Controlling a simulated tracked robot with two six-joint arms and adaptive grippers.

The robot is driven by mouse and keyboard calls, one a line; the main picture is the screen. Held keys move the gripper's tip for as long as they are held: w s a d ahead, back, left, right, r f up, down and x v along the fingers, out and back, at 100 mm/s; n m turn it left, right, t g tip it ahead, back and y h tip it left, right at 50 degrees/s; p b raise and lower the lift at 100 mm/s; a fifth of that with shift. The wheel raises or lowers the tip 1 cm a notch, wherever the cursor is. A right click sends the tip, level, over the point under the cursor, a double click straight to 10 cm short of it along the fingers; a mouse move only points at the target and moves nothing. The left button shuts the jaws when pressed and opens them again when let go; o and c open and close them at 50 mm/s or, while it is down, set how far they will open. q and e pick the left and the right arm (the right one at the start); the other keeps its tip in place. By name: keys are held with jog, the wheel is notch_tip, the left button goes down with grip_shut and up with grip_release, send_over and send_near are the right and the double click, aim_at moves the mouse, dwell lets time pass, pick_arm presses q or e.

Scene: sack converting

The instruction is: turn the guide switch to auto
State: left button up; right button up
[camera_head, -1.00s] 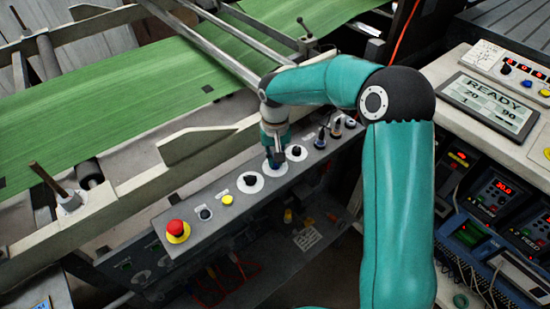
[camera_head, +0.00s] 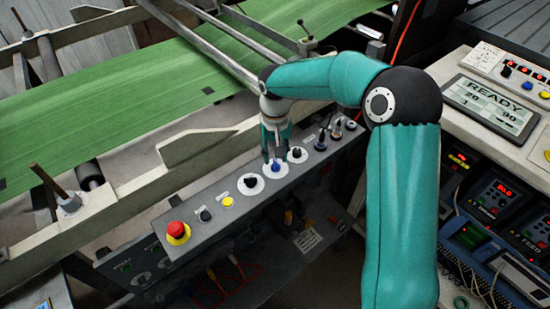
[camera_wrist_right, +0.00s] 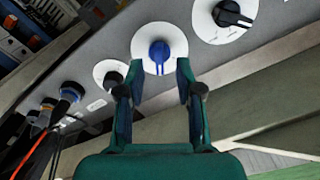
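A blue rotary knob (camera_head: 276,168) on a white round plate sits in the row of controls on the grey panel (camera_head: 215,222). It also shows in the right wrist view (camera_wrist_right: 159,52), its grip bar running roughly up and down in the picture. The labels are too small to read, so I cannot tell which position it marks. My right gripper (camera_head: 276,158) is just above the knob. My left gripper is out of view.
A black knob (camera_head: 250,182) and another black knob (camera_head: 297,153) flank the blue one closely. A red mushroom button (camera_head: 176,230) and a yellow button (camera_head: 227,202) sit further left. Small plugs or switches (camera_head: 336,130) stand at the right end. Green sheet (camera_head: 130,115) runs behind.

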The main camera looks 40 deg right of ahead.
aim_at(275, 162)
notch_tip(275, 162, up, 10)
jog(key=shift+f, duration=0.15)
dwell(0.6)
